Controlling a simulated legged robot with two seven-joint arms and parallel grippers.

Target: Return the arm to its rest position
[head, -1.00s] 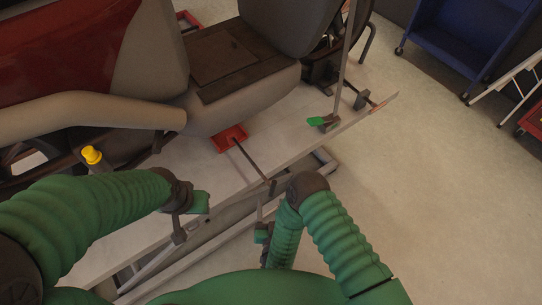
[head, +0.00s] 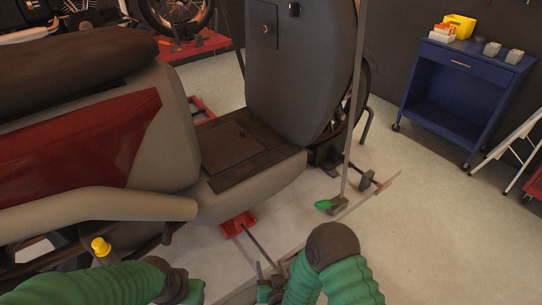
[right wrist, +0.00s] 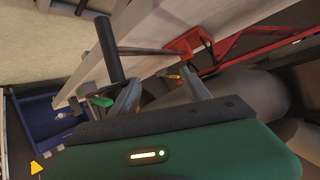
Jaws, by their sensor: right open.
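My right gripper (head: 268,275) is low in the middle of the head view, in front of the lift platform (head: 210,262). In the right wrist view its two fingers (right wrist: 160,90) stand apart, with nothing held between them. My left gripper (head: 185,288) is at the bottom edge, left of centre. Only its green hand shows and its fingers are cut off. The motorcycle (head: 75,150), red and grey, stands on the platform beyond both grippers.
A red foot with a dark rod (head: 262,246) is by the platform edge near my right gripper. A blue cart (head: 465,90) is at the back right. The floor (head: 450,240) at right is clear.

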